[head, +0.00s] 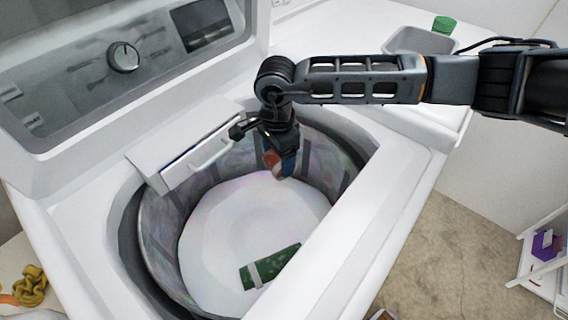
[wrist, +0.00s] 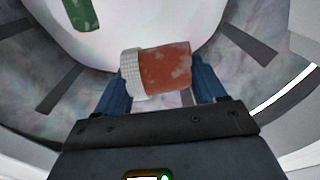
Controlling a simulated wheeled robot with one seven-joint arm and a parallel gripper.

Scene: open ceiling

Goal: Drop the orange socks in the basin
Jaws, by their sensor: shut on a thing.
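The orange socks (wrist: 166,68), a rolled bundle with a white ribbed cuff, are between the two blue fingers of my gripper (wrist: 164,85) in the wrist view. My gripper (head: 281,163) is shut on them. In the head view it hangs down inside the upper part of the washer drum, and the orange socks (head: 272,161) show partly behind a finger.
The open washer drum (head: 160,230) surrounds my gripper. A green rolled sock bundle (head: 269,267) lies on its floor. A white dispenser drawer (head: 192,160) juts over the rim. A white shelf (head: 545,262) stands at the far right.

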